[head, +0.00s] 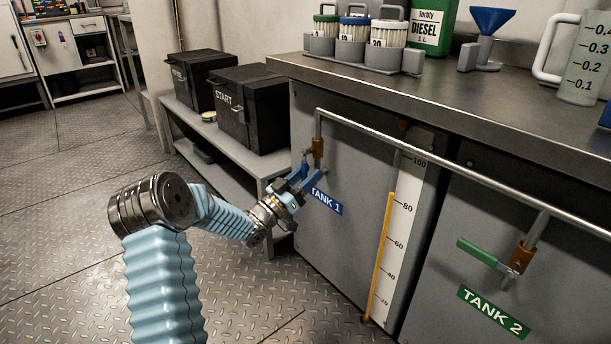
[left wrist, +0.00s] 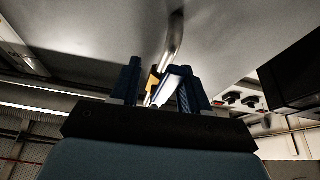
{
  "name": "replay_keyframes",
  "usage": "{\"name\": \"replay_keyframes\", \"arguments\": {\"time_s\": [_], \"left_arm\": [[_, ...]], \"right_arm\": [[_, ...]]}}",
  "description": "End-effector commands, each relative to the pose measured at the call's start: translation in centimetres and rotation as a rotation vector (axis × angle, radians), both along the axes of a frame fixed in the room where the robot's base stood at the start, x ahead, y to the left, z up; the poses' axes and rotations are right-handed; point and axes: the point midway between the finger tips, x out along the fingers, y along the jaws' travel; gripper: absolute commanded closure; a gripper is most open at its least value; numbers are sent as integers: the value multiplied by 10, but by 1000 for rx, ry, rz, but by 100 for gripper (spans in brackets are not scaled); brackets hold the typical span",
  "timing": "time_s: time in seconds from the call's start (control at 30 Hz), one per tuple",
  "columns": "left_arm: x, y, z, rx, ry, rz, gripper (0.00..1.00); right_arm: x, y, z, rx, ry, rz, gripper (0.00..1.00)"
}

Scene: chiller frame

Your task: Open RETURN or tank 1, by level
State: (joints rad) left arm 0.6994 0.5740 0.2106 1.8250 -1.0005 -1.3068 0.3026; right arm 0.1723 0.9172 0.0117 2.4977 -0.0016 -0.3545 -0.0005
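The tank 1 valve (head: 318,148) is a brown brass body on a pipe, above the blue TANK 1 label (head: 326,201). My left gripper (head: 302,176) is at this valve, its blue fingers just below and left of the brass body. In the left wrist view the fingers (left wrist: 157,78) are apart, with brass and a pale lever-like piece between or just beyond them; contact is unclear. The lever is mostly hidden in the head view. No RETURN label is visible. My right gripper is out of view.
The tank 2 valve (head: 521,258) has a green lever (head: 477,252) pointing left, above the TANK 2 label (head: 493,311). A pipe (head: 440,155) runs along the cabinet front. A black START box (head: 252,108) stands on a low grey bench (head: 222,150). Open floor lies left.

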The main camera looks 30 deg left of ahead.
Motion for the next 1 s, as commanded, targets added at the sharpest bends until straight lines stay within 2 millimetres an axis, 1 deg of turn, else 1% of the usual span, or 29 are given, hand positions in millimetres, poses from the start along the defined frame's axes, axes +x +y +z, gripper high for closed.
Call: {"name": "replay_keyframes", "arguments": {"time_s": [0.17,0.27,0.37,0.6,0.73,0.8,0.9,1.0], "left_arm": [[-1,2,0,1,-1,4,54],[-7,5,-2,1,0,6,54],[-21,10,-8,0,1,8,54],[-73,26,-31,-1,2,6,54],[-98,34,-42,0,2,5,54],[-107,37,-46,1,1,4,54],[-116,39,-51,0,1,3,54],[-121,41,-52,0,0,2,54]], "right_arm": [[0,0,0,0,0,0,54],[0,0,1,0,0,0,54],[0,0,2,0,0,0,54],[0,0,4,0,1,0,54],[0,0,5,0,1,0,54],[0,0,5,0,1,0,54],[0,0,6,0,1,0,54],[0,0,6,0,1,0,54]]}}
